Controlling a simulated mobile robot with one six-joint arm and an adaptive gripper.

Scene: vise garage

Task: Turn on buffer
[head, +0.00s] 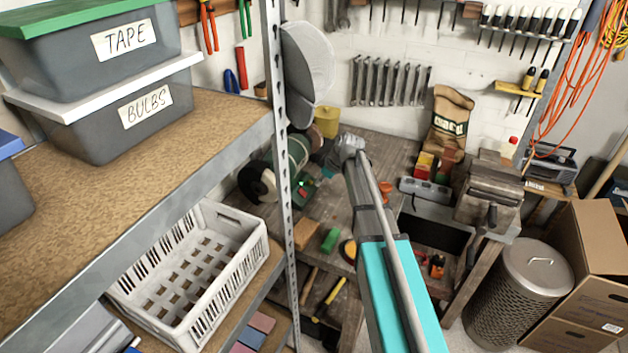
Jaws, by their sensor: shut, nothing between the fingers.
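The buffer (258,182) stands on the workbench, just behind the upright post of the shelf. I see a dark rounded wheel with a pale face at its left and a green body near the post. A small red spot shows on the green part (303,189); I cannot tell whether it is the switch. The post hides part of the buffer. My arm reaches up over the bench from the bottom right. My gripper (327,173) is small and partly hidden at its end, to the right of the buffer. It is shut and empty, and I cannot tell whether it touches anything.
The metal shelf post (282,170) stands close left of my arm. The shelf holds bins marked TAPE (125,40) and BULBS (145,107), with a white crate (195,270) below. A vise (490,195) is at the bench's right end, above a metal bin (520,290).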

